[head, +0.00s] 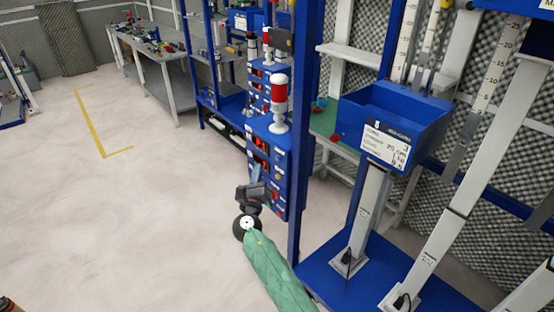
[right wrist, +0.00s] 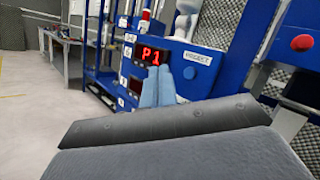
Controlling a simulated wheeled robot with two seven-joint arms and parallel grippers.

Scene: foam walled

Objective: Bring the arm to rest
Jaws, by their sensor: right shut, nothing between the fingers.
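My right arm (head: 268,265), in a green sleeve, reaches up from the bottom of the head view. Its dark gripper with pale blue fingers (head: 256,170) is in front of a blue control panel (head: 282,178) with red displays. In the right wrist view the two fingers (right wrist: 164,72) lie together, shut with nothing between them. They overlap the panel's lit display reading P1 (right wrist: 150,52); whether they touch the panel cannot be told. My left gripper is not in view.
A blue upright post (head: 307,130) stands right of the panel. A blue bin (head: 425,118) sits on a white post at the right. A red-and-white beacon (head: 280,100) tops the panel. A grey workbench (head: 170,70) is behind.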

